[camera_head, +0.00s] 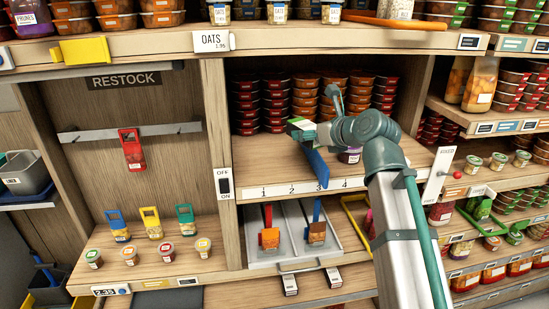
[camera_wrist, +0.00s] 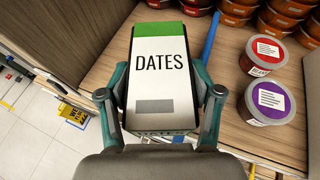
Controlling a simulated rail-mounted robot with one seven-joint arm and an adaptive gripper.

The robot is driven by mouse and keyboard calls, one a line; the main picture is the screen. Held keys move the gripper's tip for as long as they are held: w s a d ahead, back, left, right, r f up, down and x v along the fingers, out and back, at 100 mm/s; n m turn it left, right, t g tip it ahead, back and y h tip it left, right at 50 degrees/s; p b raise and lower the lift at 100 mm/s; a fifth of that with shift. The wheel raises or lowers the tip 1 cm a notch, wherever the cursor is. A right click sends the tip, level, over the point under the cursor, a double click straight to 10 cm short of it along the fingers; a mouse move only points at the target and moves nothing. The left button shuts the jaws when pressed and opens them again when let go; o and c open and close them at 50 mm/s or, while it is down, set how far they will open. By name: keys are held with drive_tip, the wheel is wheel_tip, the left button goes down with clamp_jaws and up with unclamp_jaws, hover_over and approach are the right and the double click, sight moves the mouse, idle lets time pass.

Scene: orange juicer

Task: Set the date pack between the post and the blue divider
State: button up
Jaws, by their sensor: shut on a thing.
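The date pack (camera_wrist: 165,60) is white with a green top edge and reads DATES. My gripper (camera_wrist: 163,95) is shut on it, one finger on each side. In the head view the pack (camera_head: 297,125) is at the gripper's end, over the front of the numbered shelf, left of my arm. The blue divider (camera_head: 316,166) slopes to the shelf edge near number 3; in the wrist view it (camera_wrist: 210,38) shows just right of the pack. The wooden post (camera_head: 217,150) stands at the shelf's left end. I cannot tell whether the pack touches the shelf.
Stacked red and orange tubs (camera_head: 290,100) fill the shelf's back. Two round tubs, red-lidded (camera_wrist: 265,55) and purple-lidded (camera_wrist: 270,102), stand right of the divider. A switch (camera_head: 223,184) is on the post. Bare shelf (camera_head: 262,160) lies between post and divider. A grey tray (camera_head: 290,250) is below.

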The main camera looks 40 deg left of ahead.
sight(288, 134)
drive_tip(key=a, duration=0.2)
drive_tip(key=a+f+p, duration=0.1)
drive_tip(key=a, duration=0.1)
drive_tip(key=a+f+p, duration=0.1)
drive_tip(key=a, duration=0.1)
drive_tip(key=shift+s+a+f, duration=0.15)
drive_tip(key=shift+f, duration=0.05)
drive_tip(key=a+f, duration=0.1)
drive_tip(key=f, duration=0.1)
drive_tip(key=a+f+p, duration=0.1)
drive_tip(key=a+f, duration=0.2)
drive_tip(key=shift+s+a+f+p, duration=0.1)
drive_tip(key=shift+a+f+p, duration=0.15)
drive_tip(key=shift+f+p, duration=0.15)
drive_tip(key=shift+a+f+p, duration=0.2)
drive_tip(key=shift+f+p, duration=0.2)
drive_tip(key=shift+f, duration=1.4)
drive_tip(key=shift+f, duration=0.1)
drive_tip(key=o, duration=1.2)
drive_tip(key=shift+o, duration=0.2)
drive_tip(key=b+v, duration=0.3)
drive_tip(key=v, duration=0.9)
